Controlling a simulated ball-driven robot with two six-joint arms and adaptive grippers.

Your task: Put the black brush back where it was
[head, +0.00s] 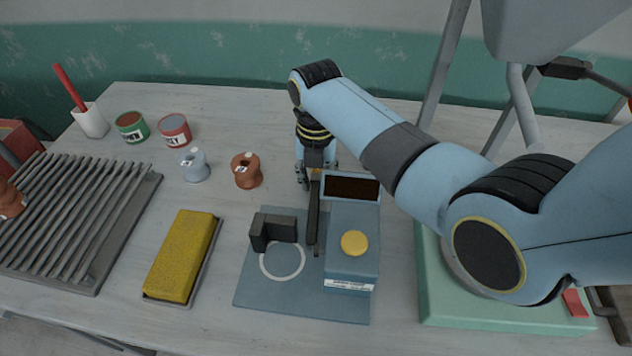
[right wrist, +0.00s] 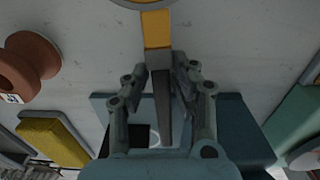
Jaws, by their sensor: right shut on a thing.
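My right gripper (head: 315,178) is shut on a long dark bar that looks like the black brush (head: 313,220). In the head view the brush extends from the fingers toward the front, over the blue-grey device (head: 250,290), between its black block and its yellow button. In the right wrist view the gripper's fingers (right wrist: 160,78) stand on both sides of the brush (right wrist: 161,108), whose far part is orange-yellow. I cannot tell whether the brush touches the device. My left gripper is not in view.
Left of the device lies a yellow sponge (head: 180,255) on a tray. Behind are a copper spool (head: 247,171), a grey spool (head: 195,166), a red can (head: 174,130), a green can (head: 131,127) and a white cup (head: 91,121). A slatted rack (head: 75,215) is left; a green case (head: 450,305) is right.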

